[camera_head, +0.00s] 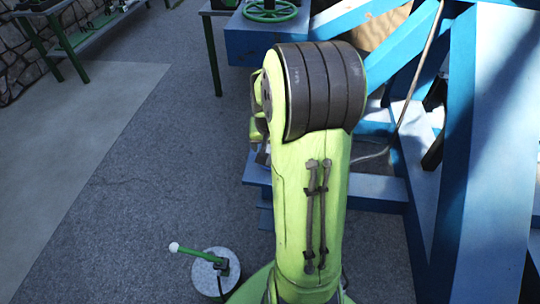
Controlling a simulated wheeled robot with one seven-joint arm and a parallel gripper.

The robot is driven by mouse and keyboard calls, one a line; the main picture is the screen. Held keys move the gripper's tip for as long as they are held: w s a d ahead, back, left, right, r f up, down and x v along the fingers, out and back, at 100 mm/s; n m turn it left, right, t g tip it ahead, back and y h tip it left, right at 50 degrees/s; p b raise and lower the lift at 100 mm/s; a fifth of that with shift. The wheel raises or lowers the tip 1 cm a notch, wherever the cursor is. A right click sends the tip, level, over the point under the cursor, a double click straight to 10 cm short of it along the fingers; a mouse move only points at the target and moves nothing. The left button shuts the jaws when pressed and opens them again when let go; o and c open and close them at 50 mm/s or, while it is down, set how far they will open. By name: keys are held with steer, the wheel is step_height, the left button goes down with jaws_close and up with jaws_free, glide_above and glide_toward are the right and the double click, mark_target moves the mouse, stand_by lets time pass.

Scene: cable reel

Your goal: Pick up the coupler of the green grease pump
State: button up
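A small device with a round speckled grey base, green fittings and a lever ending in a white knob stands on the floor at the lower left; it looks like the green grease pump (215,270). A thin dark line beside its base may be its hose. I cannot make out the coupler. My lime-green arm with its dark grey joint fills the middle of the head view, to the right of the pump, and covers what lies behind it.
A large blue beam frame (460,150) stands at the right, with blue steps (378,190) low behind my arm. A green handwheel (270,10) sits at the top. A bench with green legs (70,55) stands at the upper left. The grey floor (140,200) at left is clear.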

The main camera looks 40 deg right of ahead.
steer(key=b+x, duration=0.1)
steer(key=x, duration=0.4)
steer(key=shift+w, duration=0.1)
steer(key=shift+r, duration=0.1)
steer(key=c, duration=1.2)
